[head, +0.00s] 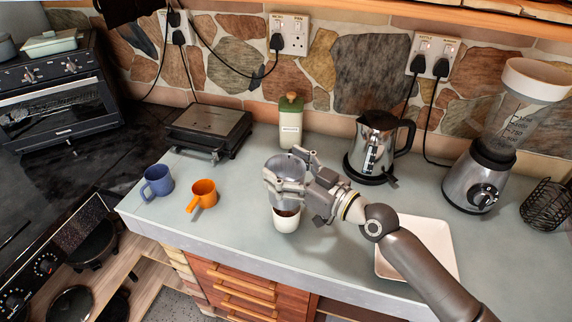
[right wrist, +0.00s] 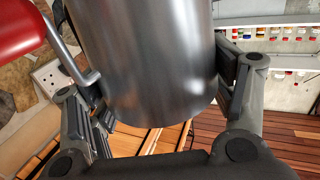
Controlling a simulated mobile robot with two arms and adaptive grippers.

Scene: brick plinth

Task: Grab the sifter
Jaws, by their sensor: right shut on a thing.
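The sifter (head: 284,168) is a shiny metal cylinder, held above the counter near the middle of the head view. My right gripper (head: 292,187) is shut around its side. In the right wrist view the sifter (right wrist: 150,65) fills the space between the two fingers of the gripper (right wrist: 165,95). A red part (right wrist: 22,28) with a bent metal rod shows beside it at upper left. My left gripper is not in view.
A white cup (head: 286,222) with brown contents is just below the sifter. An orange mug (head: 203,192) and a blue mug (head: 158,182) stand left. A pale tray (head: 440,240) lies right.

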